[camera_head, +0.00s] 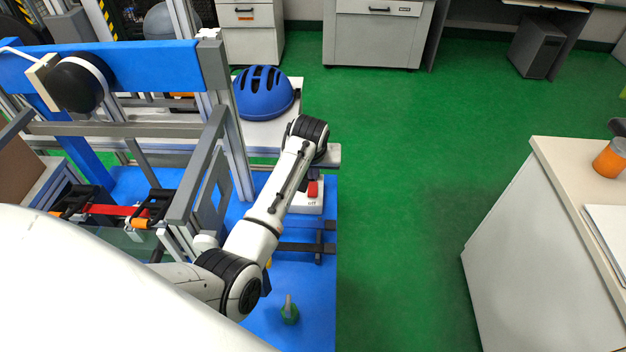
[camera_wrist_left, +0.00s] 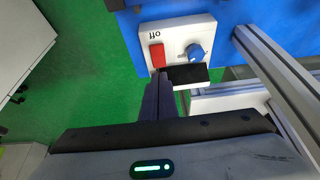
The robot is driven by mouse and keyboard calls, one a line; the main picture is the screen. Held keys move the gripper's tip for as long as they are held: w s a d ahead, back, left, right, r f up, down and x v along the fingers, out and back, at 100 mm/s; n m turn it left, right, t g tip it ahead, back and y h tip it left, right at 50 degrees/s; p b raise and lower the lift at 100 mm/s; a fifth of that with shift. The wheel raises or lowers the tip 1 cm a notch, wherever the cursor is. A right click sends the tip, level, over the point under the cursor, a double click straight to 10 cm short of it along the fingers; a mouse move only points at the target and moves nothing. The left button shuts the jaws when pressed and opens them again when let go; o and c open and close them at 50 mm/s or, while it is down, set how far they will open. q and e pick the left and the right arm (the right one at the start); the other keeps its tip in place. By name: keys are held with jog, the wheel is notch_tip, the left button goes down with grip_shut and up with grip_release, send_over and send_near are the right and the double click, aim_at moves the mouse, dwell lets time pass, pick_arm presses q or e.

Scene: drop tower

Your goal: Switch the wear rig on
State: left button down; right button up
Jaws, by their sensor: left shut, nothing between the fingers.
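The wear rig's white switch box (camera_head: 308,209) sits on the blue base near its right edge. It carries a red rocker switch (camera_head: 313,188), which also shows in the left wrist view (camera_wrist_left: 157,55). A blue knob (camera_wrist_left: 195,52) is beside the switch, and the word "off" is printed on the box. My left gripper (camera_wrist_left: 160,78) is shut and empty, its fingertips close to the box on the red switch's side. I cannot tell whether they touch it. In the head view my wrist hangs over the box and mostly hides the fingers. My right gripper is not in view.
The rig's aluminium frame (camera_head: 232,140) and blue crossbeam (camera_head: 150,62) stand left of the box. A blue helmet (camera_head: 263,93) rests behind on a white surface. Green floor to the right is clear up to a white counter (camera_head: 540,240).

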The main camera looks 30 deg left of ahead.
aim_at(313, 188)
pick_arm(q)
jog(key=shift+b+x, duration=0.4)
jog(key=shift+x, duration=2.3)
jog(key=shift+s+d, duration=0.1)
